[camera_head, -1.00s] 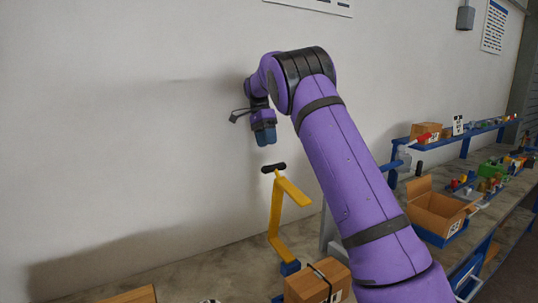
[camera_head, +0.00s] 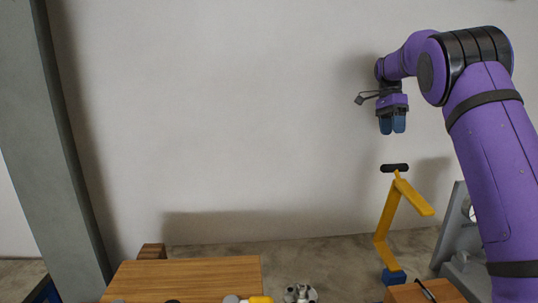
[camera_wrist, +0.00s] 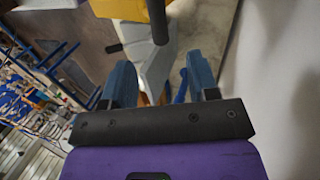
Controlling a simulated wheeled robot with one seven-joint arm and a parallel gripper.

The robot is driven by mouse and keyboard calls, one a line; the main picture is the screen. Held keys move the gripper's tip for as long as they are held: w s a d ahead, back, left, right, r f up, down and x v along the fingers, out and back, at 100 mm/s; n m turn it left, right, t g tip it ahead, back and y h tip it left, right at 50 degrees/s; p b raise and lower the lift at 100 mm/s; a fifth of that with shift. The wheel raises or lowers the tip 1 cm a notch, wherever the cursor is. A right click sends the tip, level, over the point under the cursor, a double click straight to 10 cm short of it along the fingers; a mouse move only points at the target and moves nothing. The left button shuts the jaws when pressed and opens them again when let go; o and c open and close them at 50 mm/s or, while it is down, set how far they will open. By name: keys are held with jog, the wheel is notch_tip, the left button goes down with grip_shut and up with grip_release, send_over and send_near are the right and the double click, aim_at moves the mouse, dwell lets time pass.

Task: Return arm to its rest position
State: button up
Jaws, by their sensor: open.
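My purple arm comes in from the right in the head view. My gripper (camera_head: 392,124) hangs from its end with the blue fingers pointing down and a small gap between them. It is in front of the pale wall, above the black top of a yellow angled stand (camera_head: 390,218), apart from it in the picture. In the wrist view the two blue fingers of my gripper (camera_wrist: 160,82) are spread with nothing held between them. Part of the yellow stand (camera_wrist: 157,15) and its black end show beyond the fingers.
A cardboard box (camera_head: 425,292) and a grey metal frame (camera_head: 462,245) stand near my arm. A grey pillar (camera_head: 70,150) rises at the left.

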jog(key=s+a+r+n+t, duration=0.2)
jog(key=s+a+r+n, duration=0.15)
jog(key=s, duration=0.85)
jog(key=s+a+r+n+t, duration=0.3)
jog(key=s+r+n, duration=0.2)
jog(key=s, duration=0.6)
jog(key=s+a+f+n+t, duration=0.2)
jog(key=s+f+n, duration=0.2)
jog(key=s, duration=0.7)
jog(key=s+a+f+n+t, duration=0.2)
jog(key=s+a+f+n, duration=0.1)
jog(key=s, duration=0.8)
notch_tip(320, 180, down, 2)
jog(key=shift+a+f+n, duration=0.2)
jog(key=shift+a+n, duration=0.15)
jog(key=shift+n, duration=0.4)
jog(key=shift+s, duration=0.1)
